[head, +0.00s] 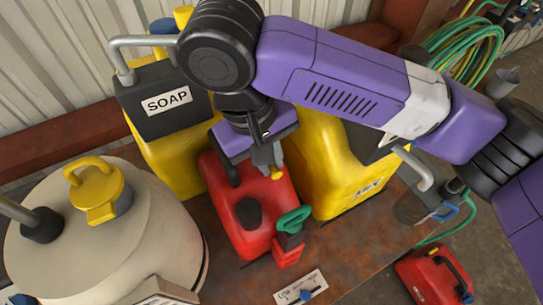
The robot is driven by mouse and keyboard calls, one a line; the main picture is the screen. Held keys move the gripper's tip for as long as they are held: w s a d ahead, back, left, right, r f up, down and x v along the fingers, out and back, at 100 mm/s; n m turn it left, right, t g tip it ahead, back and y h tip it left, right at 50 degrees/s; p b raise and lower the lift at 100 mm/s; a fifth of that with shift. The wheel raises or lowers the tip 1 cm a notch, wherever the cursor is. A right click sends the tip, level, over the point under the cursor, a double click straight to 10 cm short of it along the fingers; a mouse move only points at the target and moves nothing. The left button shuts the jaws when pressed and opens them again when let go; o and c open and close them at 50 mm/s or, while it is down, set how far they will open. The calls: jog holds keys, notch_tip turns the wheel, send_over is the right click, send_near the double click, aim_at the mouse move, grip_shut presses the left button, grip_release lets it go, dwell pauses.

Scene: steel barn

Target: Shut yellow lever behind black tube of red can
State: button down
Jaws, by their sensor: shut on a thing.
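The red can (264,192) stands on the rusty tabletop in the middle of the head view, between two yellow containers. A black tube (230,170) rises at its back left, and a round black cap (248,213) sits on its top. A small part of the yellow lever (278,173) shows at the can's back, right of the black tube. My gripper (267,158) points down over the back of the can and is shut on the yellow lever. My gripper and wrist hide most of the lever, so its angle cannot be told.
The yellow SOAP container (168,150) stands left and another yellow container (335,175) right, both close to my gripper. A green handle (292,221) stands at the can's front right. A cream tank (100,240) fills the lower left. Another red can (432,278) sits lower right.

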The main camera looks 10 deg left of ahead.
dwell(0.5)
jog(key=c, duration=1.4)
grip_release()
notch_tip(320, 180, up, 8)
jog(key=a, duration=0.1)
jog(key=shift+s+a+f+b, duration=0.15)
jog(key=shift+s+a+b, duration=0.05)
jog(key=shift+s+b, duration=0.25)
